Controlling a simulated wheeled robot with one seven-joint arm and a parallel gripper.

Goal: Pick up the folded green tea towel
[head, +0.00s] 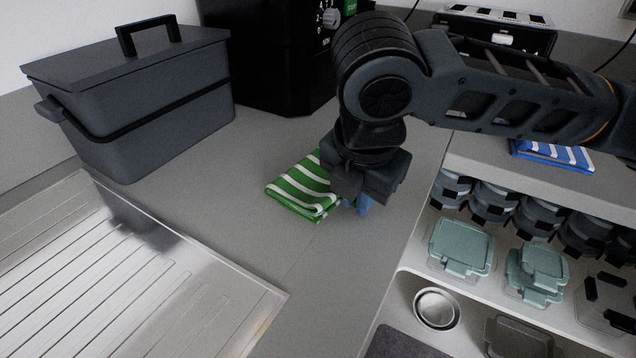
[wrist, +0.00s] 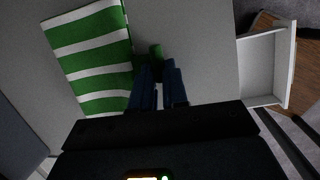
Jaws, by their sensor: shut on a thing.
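The folded green tea towel (head: 303,190) with white stripes lies on the grey countertop in the head view, partly hidden behind my gripper. It also shows at the upper left of the wrist view (wrist: 90,57). My gripper (head: 362,205) points down at the towel's right side. In the wrist view its blue fingers (wrist: 160,82) are close together, with a small bit of green towel at their tips. The gripper is shut on the towel's edge. Most of the towel still lies flat on the counter.
A dark lidded bin (head: 150,100) stands at the left, and a black appliance (head: 270,60) behind. A metal draining board (head: 130,280) is at the front left. A blue striped towel (head: 553,155) lies at the right, above shelves with glass containers (head: 460,247).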

